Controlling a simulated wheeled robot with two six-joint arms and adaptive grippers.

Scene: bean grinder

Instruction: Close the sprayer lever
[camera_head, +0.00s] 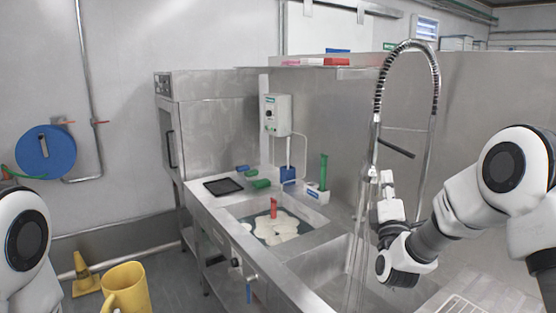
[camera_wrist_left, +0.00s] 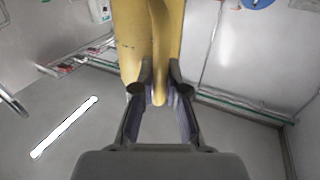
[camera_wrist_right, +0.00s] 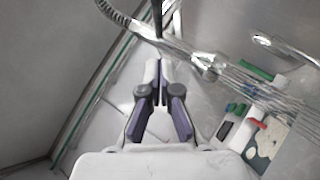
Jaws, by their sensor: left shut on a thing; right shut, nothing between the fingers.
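The sprayer (camera_head: 369,172) hangs on a spring hose (camera_head: 408,50) above the sink, with water streaming down from it. A black lever-like bar (camera_head: 397,148) sticks out beside it, and a dark bar also shows in the right wrist view (camera_wrist_right: 157,18). My right gripper (camera_head: 387,180) is shut and empty, just right of the sprayer head; it also shows in the right wrist view (camera_wrist_right: 159,80). Whether it touches the sprayer or lever I cannot tell. My left gripper (camera_wrist_left: 160,92) is shut on the handle of a yellow jug (camera_head: 125,290).
The left basin (camera_head: 310,241) holds pale plates or foam and a red object (camera_head: 273,207). A black tray (camera_head: 222,186) and green items (camera_head: 261,183) lie on the counter behind. A yellow cone (camera_head: 84,275) stands on the floor at left.

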